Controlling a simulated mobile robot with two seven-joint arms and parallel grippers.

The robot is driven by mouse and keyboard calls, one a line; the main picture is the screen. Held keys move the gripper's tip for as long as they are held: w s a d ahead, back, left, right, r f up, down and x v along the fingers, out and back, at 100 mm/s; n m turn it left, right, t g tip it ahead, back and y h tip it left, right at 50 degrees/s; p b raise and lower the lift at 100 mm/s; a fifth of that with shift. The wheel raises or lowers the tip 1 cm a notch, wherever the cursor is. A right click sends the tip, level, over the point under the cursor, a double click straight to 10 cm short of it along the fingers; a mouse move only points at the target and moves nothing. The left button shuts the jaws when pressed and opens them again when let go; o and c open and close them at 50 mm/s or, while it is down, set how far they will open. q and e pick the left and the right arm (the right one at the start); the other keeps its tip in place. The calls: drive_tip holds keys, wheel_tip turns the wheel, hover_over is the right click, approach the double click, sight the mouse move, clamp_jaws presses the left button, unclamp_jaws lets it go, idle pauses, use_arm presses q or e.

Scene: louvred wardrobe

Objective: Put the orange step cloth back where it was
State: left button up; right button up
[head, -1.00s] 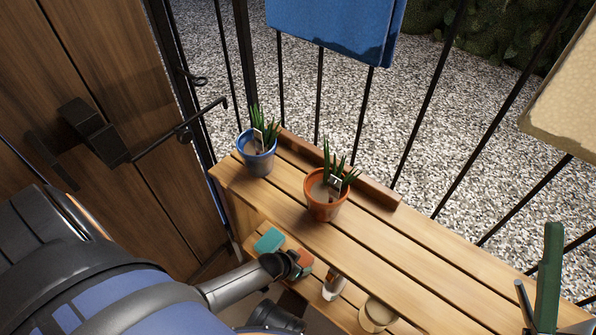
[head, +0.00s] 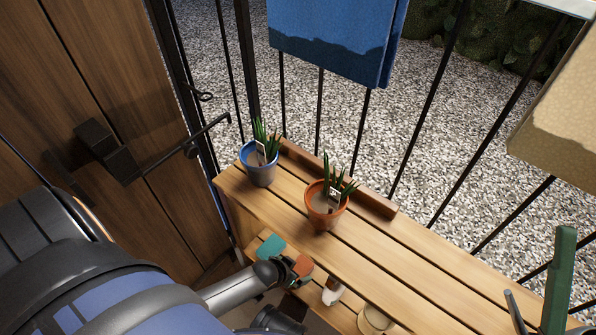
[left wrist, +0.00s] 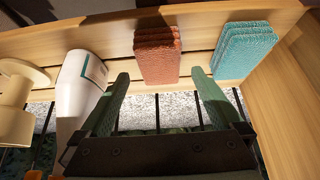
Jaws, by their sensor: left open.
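The folded orange cloth (left wrist: 158,56) lies on the lower wooden shelf, between a white bottle and a folded teal cloth (left wrist: 244,48). In the head view, the orange cloth (head: 303,267) is partly hidden by my left arm, beside the teal cloth (head: 271,246). My left gripper (left wrist: 160,85) is open and empty. In the wrist view its two green fingertips show on either side of the orange cloth's near end, with a gap to each side. I cannot tell how far above the cloth they are.
The white bottle (left wrist: 82,88) and a cream pot (left wrist: 20,85) stand left of the cloth. The upper shelf (head: 400,260) carries a blue pot (head: 260,168) and a terracotta pot (head: 325,208). A green upright thing (head: 558,280) shows at right. Railings stand behind.

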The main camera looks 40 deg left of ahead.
use_arm(q)
drive_tip(key=p+v, duration=0.3)
drive_tip(key=v, duration=0.4)
drive_tip(key=shift+s+r+p, duration=0.2)
drive_tip(key=shift+r+p, duration=0.15)
drive_tip(key=shift+p, duration=0.05)
use_arm(e)
drive_tip(key=shift+n, duration=0.4)
drive_tip(key=shift+s+d+r, duration=0.1)
drive_tip(key=shift+d+r, duration=0.1)
drive_tip(key=shift+r, duration=1.15)
drive_tip(key=shift+d+r, duration=0.15)
drive_tip(key=shift+r, duration=1.2)
